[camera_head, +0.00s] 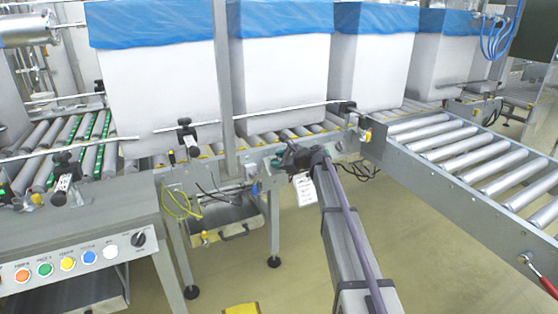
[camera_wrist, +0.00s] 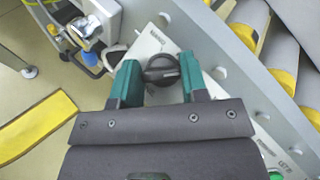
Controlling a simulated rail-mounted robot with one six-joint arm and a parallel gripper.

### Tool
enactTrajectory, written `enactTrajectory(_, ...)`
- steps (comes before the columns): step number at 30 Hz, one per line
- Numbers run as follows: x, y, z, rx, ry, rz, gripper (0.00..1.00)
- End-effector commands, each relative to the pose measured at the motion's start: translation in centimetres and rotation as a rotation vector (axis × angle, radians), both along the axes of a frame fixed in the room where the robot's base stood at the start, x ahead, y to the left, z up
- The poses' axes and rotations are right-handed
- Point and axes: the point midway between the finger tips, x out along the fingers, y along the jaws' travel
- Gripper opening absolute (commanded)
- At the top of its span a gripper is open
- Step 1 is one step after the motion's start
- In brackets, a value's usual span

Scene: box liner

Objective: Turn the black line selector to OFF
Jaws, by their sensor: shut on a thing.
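A black rotary selector (camera_wrist: 160,70) sits on a pale label plate (camera_wrist: 150,42) on the conveyor's side frame in the wrist view. My gripper (camera_wrist: 160,76) has its green fingers on either side of the knob and is shut on it. The knob's grip bar lies roughly crosswise in the picture; the small lettering around it is too blurred to read. In the head view my gripper (camera_head: 296,158) is at the conveyor's side, and the knob it holds is hidden there.
A separate panel (camera_head: 85,262) at lower left carries coloured buttons and another black selector (camera_head: 138,240). Blue-lined white boxes (camera_head: 280,85) stand on the conveyor behind my gripper. An empty roller conveyor (camera_head: 470,155) runs to the right. A yellow floor object (camera_wrist: 40,125) lies left.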

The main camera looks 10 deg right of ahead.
Motion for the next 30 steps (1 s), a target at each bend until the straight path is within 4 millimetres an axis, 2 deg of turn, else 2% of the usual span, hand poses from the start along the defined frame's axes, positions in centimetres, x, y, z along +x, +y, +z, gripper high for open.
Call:
enactTrajectory(21, 0.28, -0.07, 0.38, -0.345, -0.102, 0.408, 0.17)
enactTrajectory(30, 0.25, -0.05, 0.23, -0.43, -0.127, 0.509, 0.17)
